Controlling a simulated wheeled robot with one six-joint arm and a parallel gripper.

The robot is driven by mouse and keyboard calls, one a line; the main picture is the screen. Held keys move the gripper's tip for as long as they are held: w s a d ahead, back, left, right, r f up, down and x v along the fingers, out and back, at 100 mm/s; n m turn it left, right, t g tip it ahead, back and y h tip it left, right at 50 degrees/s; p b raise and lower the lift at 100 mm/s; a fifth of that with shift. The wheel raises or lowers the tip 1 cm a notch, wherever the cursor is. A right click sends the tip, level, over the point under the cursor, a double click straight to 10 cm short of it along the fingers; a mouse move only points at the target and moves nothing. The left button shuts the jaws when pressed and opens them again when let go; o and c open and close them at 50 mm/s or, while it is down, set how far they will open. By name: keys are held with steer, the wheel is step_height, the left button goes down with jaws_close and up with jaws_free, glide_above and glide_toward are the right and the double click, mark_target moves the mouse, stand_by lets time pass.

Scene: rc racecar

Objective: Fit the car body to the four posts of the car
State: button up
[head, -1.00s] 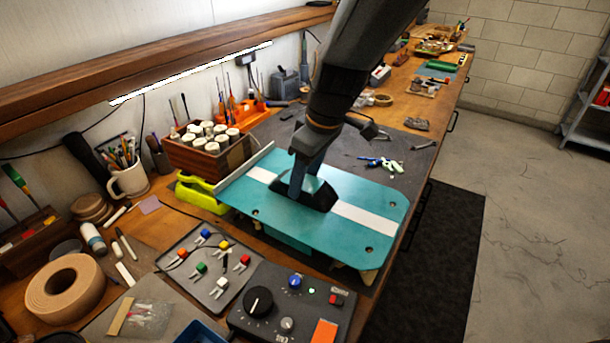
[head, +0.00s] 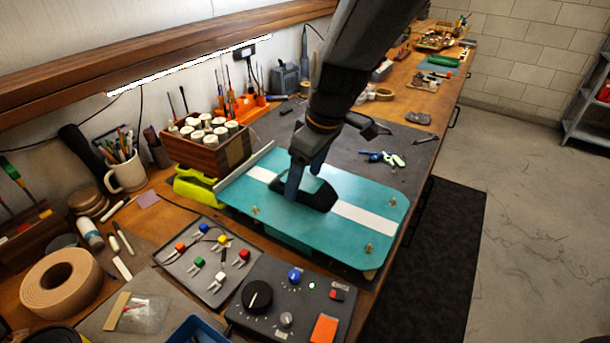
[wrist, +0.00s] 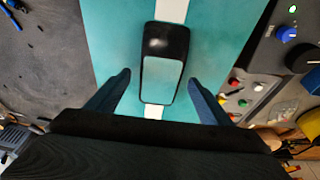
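The teal car body (head: 300,228) with a white stripe and a black cabin (head: 318,195) lies roughly level over the car on the bench. Brass post tips show at three of its holes: the near left post (head: 255,211), the near right post (head: 369,248) and the far right post (head: 393,203). The fourth corner is hidden behind my arm. My gripper (head: 306,180) is over the cabin. In the wrist view my gripper (wrist: 159,80) is open, its fingers on either side of the cabin (wrist: 163,75), with a gap visible at least on the left. The chassis is mostly hidden underneath.
A grey tray of small coloured parts (head: 205,275) and a black control box (head: 265,315) stand in front of the body. A wooden box of white bottles (head: 205,155) and a yellow-green item (head: 195,188) are at its left. The grey mat (head: 345,125) behind has free room.

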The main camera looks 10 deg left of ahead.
mark_target(313, 185)
steer(key=shift+b+v, duration=0.8)
steer(key=shift+v, duration=3.1)
